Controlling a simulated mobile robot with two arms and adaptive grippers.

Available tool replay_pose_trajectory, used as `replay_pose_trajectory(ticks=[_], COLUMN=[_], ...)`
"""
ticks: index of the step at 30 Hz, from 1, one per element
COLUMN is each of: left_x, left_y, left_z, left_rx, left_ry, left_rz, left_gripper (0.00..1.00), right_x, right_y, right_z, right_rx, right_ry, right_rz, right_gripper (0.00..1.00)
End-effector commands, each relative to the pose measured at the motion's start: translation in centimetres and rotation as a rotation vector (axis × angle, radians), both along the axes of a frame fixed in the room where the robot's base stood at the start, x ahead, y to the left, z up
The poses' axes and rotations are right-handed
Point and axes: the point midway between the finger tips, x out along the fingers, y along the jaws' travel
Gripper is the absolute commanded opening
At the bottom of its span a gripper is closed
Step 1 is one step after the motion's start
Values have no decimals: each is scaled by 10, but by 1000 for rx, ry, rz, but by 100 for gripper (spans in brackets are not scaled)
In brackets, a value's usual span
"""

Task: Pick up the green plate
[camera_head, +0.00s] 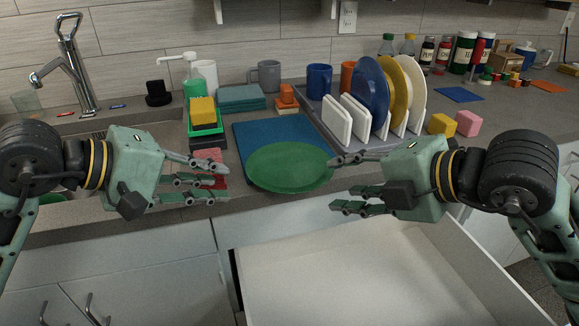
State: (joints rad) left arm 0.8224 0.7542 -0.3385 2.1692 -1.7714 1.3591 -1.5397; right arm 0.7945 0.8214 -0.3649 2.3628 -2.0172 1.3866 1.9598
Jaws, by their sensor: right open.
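The green plate (289,167) lies on a blue mat (259,129) near the counter's front edge, in the middle of the head view. Its front rim reaches past the mat's near side. My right gripper (340,183) is open, with its upper fingertip at the plate's right rim; I cannot tell if it touches. My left gripper (215,182) is to the left of the plate, its fingers spread and apart from the plate's left rim. I see nothing held in either gripper.
An open white drawer (350,275) juts out below the counter under the plate. A dish rack (377,143) with blue, yellow and white plates stands behind right. A sink with a faucet (75,70) is at the left. Sponges (203,112) stand behind my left gripper.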

Motion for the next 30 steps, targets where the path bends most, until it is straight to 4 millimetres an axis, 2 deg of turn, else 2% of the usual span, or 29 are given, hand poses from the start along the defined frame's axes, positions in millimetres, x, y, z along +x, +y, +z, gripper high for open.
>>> replay_pose_trajectory(ticks=[5,17,30], left_x=[7,34,38], left_y=[-11,-50,-55], left_z=[-8,-37,-41], left_rx=[-4,-5,-3], left_ry=[4,5,2], left_rz=[-2,-2,0], left_gripper=[18,18,16], right_x=[9,46,51], right_y=[9,39,43], right_z=[-8,-36,-41], right_rx=[4,3,1], right_ry=[3,2,1], right_rz=[3,2,2], right_gripper=[41,41,39])
